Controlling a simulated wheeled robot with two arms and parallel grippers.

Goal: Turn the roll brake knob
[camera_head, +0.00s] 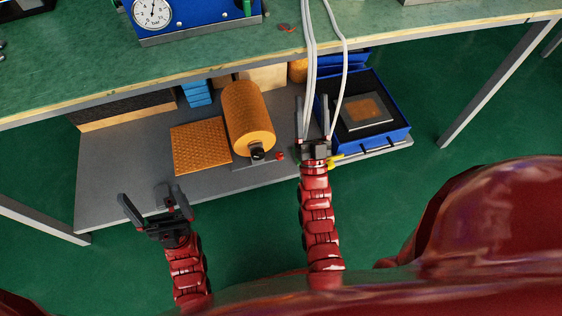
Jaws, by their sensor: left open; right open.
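The roll (245,108) is an orange, textured cylinder lying on the grey lower shelf. A black knob (257,152) sits at the near end of the roll. My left gripper (147,202) is open and empty, in front of the shelf's near edge, left of and nearer than the knob. My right gripper (314,122) is open, to the right of the knob, over the shelf beside the blue case. White cables run down behind and between its fingers; I cannot tell whether they touch.
A flat orange sheet (200,146) lies left of the roll on the shelf (110,190). An open blue case (395,137) stands right of my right gripper. The green bench top (200,62) overhangs the shelf's back. Small red and yellow items lie near the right gripper.

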